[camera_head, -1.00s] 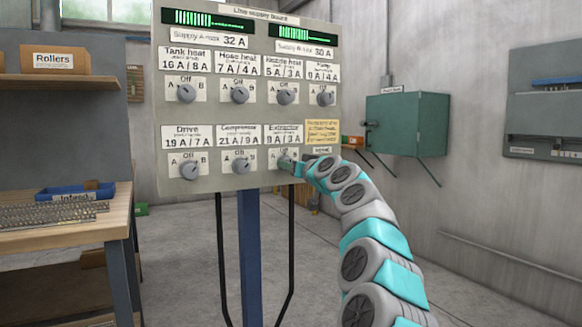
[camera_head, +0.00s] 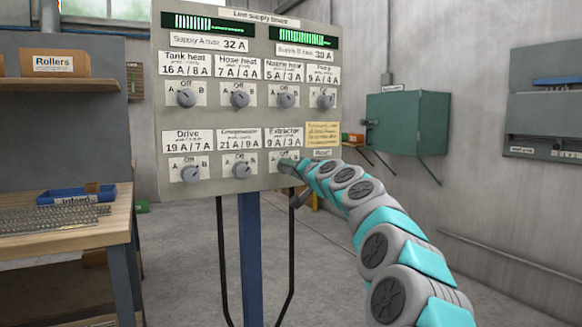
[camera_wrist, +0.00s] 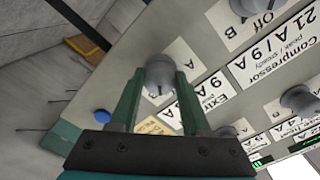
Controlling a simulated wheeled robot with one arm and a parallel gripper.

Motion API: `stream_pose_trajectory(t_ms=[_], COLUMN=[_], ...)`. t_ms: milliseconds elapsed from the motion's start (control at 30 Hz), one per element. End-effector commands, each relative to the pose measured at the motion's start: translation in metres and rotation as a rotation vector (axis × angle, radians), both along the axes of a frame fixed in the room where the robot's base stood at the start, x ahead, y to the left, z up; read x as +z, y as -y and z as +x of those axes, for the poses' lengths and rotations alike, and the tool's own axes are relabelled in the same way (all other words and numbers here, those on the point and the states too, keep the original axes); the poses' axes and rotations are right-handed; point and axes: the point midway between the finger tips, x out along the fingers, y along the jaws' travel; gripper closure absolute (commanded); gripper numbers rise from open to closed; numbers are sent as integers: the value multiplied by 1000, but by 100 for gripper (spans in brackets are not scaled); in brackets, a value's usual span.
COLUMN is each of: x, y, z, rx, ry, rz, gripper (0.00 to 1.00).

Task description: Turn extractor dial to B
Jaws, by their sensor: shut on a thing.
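The extractor dial (camera_wrist: 160,74) is a grey round knob on the panel, with an A label beside it in the wrist view. My gripper (camera_wrist: 159,84) has its two green fingers closed on either side of this dial. In the head view my gripper (camera_head: 287,165) is at the lower row of the panel, below the Extractor label (camera_head: 284,137), and hides most of the dial. I cannot tell from the pictures which letter the dial points to.
The supply board (camera_head: 226,111) carries several other dials, including the compressor dial (camera_head: 241,170) just left of my gripper. A yellow note (camera_head: 322,134) and a blue button (camera_wrist: 102,116) are close by. A workbench (camera_head: 70,232) stands at left; a green wall cabinet (camera_head: 408,123) hangs at right.

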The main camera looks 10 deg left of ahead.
Motion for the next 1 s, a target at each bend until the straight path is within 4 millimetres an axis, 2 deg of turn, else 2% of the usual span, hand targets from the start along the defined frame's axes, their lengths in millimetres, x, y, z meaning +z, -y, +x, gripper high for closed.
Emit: stream_pose_trajectory(t_ms=[300, 700, 733, 1000], x=[0, 0, 0, 0], y=[0, 0, 0, 0], z=[0, 0, 0, 0], rx=[-1, -1, -1, -1], ry=[-46, -49, -49, -49], rz=[67, 73, 73, 72], gripper=[100, 100, 52, 23])
